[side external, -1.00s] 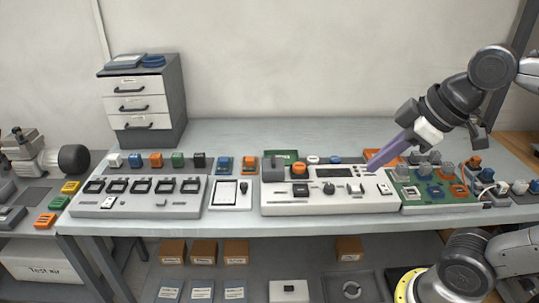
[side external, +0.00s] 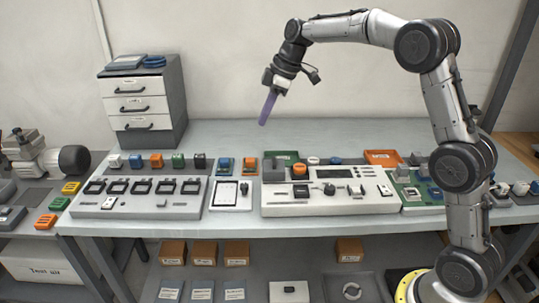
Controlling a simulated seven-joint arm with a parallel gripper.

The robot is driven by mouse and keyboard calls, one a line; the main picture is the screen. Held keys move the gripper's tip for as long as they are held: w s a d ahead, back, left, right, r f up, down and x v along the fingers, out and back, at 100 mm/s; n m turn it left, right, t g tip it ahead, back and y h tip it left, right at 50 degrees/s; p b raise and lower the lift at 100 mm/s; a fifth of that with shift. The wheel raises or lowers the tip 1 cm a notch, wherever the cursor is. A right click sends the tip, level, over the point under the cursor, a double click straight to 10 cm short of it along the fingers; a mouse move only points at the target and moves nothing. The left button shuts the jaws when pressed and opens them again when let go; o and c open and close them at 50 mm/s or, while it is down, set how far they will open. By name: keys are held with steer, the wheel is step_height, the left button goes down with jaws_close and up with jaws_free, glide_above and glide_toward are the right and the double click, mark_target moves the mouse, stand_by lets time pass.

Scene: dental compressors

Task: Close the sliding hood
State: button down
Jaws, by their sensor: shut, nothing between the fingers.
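My gripper (side external: 264,121) has long purple fingers, shut and empty, pointing down in the air above the back of the bench. It is apart from everything on the bench. Below it is a long white panel unit (side external: 290,209) with a dark display, knobs and small switches. A grey boxy part (side external: 273,170) stands at the panel's back left corner, beside an orange knob (side external: 300,171). This grey part may be the sliding hood, but I cannot tell for sure. Whether it is open or closed is too small to tell.
A panel with several dark-framed switches (side external: 137,208) lies to the left. A white-screened tablet (side external: 231,194) lies between the panels. A green board (side external: 412,196) is on the right, partly behind my arm. A drawer cabinet (side external: 146,103) stands at the back left. The bench's back strip is clear.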

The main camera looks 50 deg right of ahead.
glide_above(266, 165)
step_height(266, 165, down, 4)
steer(key=shift+g, duration=0.4)
step_height(266, 165, down, 9)
steer(key=shift+a+f, duration=0.15)
steer(key=shift+s+d, duration=0.45)
steer(key=s+d, duration=0.6)
